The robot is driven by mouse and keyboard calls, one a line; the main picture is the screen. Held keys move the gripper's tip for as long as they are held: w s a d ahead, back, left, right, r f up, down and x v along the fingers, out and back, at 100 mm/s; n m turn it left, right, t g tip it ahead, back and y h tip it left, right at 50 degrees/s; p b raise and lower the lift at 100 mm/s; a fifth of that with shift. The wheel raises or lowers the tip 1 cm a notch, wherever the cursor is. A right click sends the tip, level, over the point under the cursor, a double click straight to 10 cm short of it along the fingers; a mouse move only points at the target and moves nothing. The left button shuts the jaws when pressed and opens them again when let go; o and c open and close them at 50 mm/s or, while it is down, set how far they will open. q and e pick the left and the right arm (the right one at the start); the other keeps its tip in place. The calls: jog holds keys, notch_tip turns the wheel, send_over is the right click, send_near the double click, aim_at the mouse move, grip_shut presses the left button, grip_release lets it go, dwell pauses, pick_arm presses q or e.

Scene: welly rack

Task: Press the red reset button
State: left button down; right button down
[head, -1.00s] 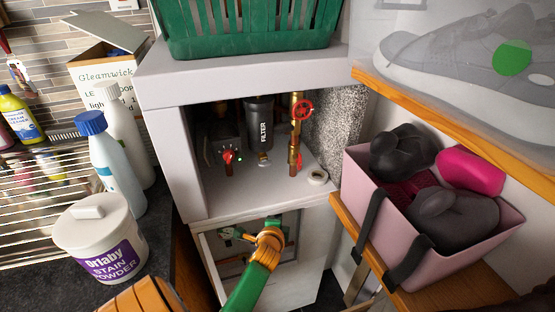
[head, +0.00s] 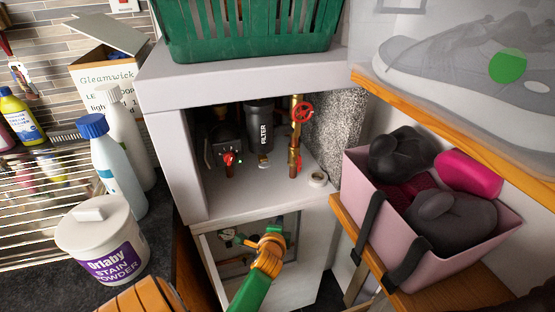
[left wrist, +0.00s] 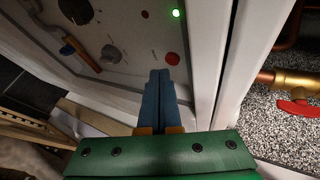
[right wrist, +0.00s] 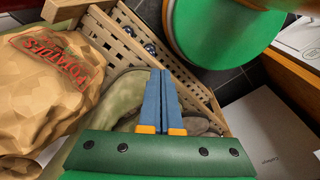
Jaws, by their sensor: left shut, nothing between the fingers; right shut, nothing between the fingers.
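A round red button (left wrist: 172,58) shows on a pale panel (left wrist: 125,25) in the left wrist view, below a lit green lamp (left wrist: 176,13). My left gripper (left wrist: 160,72) is shut and empty. Its blue fingertips appear just below and left of the button in that view; I cannot tell whether they touch it. In the head view my left gripper (head: 270,243) is in front of the lower cabinet opening, and the button cannot be made out there. My right gripper (right wrist: 162,72) is shut and empty above a slatted wooden crate with boots, and is out of the head view.
A white frame edge (left wrist: 212,70) stands right of the fingers. The upper compartment holds a black filter (head: 260,127) and a red valve wheel (head: 303,112). A pink bin (head: 430,245) stands at right.

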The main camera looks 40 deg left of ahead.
pick_arm(q)
jog(key=shift+d, duration=0.1)
jog(key=shift+s+d+p, duration=0.15)
jog(key=shift+s+d, duration=0.25)
jog(key=shift+d, duration=0.3)
jog(key=shift+s+d+p, duration=0.1)
jog(key=shift+s+d, duration=0.25)
jog(key=shift+d, duration=0.35)
jog(key=shift+s+d+p, duration=0.15)
jog(key=shift+s+d, duration=0.25)
jog(key=shift+d, duration=0.3)
